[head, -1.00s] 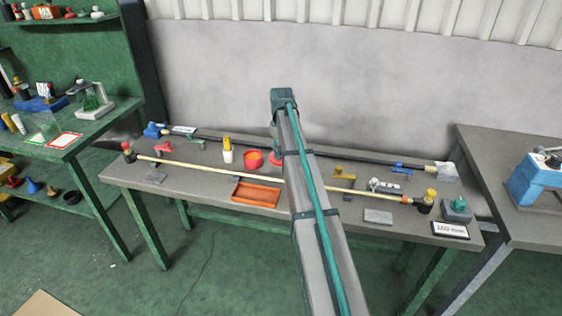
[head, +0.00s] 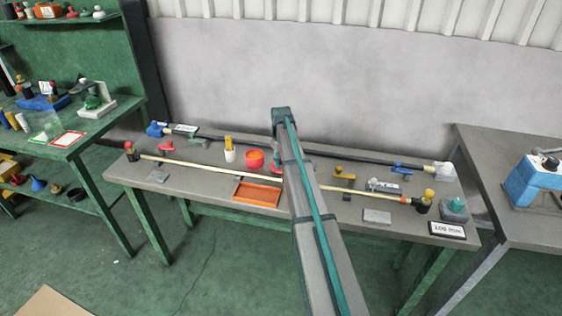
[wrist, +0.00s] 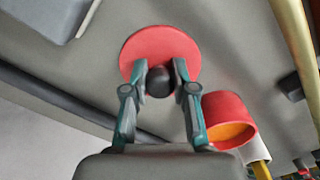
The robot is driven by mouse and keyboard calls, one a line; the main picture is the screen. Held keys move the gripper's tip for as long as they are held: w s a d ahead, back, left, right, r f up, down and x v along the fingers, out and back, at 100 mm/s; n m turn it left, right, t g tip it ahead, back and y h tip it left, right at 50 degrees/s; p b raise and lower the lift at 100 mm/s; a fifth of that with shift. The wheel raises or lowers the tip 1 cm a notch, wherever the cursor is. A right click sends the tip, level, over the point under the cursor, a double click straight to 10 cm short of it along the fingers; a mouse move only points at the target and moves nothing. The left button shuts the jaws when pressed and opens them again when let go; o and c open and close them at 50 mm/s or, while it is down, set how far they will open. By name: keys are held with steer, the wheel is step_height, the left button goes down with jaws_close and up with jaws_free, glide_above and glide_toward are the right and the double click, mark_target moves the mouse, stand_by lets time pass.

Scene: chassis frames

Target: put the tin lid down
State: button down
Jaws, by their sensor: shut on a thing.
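The tin lid (wrist: 160,54) is a round red disc with a black knob (wrist: 159,82) in the wrist view. My gripper (wrist: 160,80) is shut on the knob, one finger on each side. A red edge of the lid (head: 276,168) shows beside my arm in the head view, low over the workbench; I cannot tell whether it touches the bench. The open red tin (head: 254,158), orange inside, stands just left of it; it also shows right of my gripper in the wrist view (wrist: 228,105).
The grey workbench (head: 215,205) carries an orange tray (head: 257,193) in front of the tin, a white cup (head: 229,155) to its left, and long rods in front and behind. Grey bench surface shows around the lid in the wrist view.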

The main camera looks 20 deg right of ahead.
steer(key=shift+f, duration=0.2)
steer(key=c, duration=0.9)
jaws_free()
steer(key=shift+c, duration=0.2)
steer(key=shift+r, duration=0.1)
step_height(320, 180, up, 12)
steer(key=b, duration=0.2)
steer(key=shift+b, duration=0.35)
steer(key=shift+a+r, duration=0.1)
